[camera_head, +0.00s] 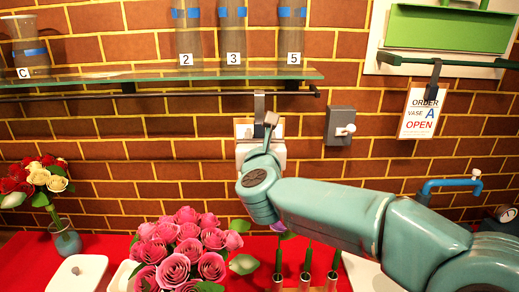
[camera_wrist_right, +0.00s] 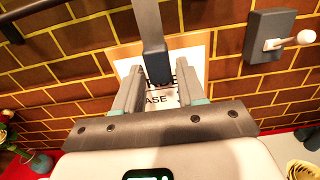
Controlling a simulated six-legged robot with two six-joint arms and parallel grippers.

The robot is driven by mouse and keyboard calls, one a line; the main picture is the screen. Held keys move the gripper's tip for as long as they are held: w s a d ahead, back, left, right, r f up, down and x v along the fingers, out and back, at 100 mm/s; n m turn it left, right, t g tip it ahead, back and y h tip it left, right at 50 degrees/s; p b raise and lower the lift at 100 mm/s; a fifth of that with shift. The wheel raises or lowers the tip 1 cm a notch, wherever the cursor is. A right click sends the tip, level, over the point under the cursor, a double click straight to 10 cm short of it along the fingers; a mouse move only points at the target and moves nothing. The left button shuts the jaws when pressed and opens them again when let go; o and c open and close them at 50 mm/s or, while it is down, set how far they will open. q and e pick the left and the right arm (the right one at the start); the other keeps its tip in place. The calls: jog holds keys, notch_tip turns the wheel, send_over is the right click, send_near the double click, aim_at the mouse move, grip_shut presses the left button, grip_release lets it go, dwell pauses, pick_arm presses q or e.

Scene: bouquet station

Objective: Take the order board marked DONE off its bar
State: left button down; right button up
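An order board (camera_wrist_right: 198,48) hangs by a dark hook (camera_wrist_right: 149,30) in the right wrist view. Parts of the printed words ORDER and VASE show on it; its lower part, with any status word, is hidden by my gripper. In the head view only the top of this board (camera_head: 243,129) shows, under its hook (camera_head: 259,105) on the dark bar (camera_head: 215,93). My right gripper (camera_wrist_right: 158,88) is open, its two fingers apart in front of the board, with the hook's lower end between them in the picture. I cannot tell whether they touch it. My left gripper is not in view.
A second order board (camera_head: 422,112), marked VASE A OPEN, hangs from a green bar (camera_head: 450,62) at right. A grey wall box with a knob (camera_head: 340,125) is just right of my gripper. A glass shelf (camera_head: 150,76) with numbered vases is above. Pink roses (camera_head: 180,245) stand below.

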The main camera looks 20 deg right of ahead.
grip_shut()
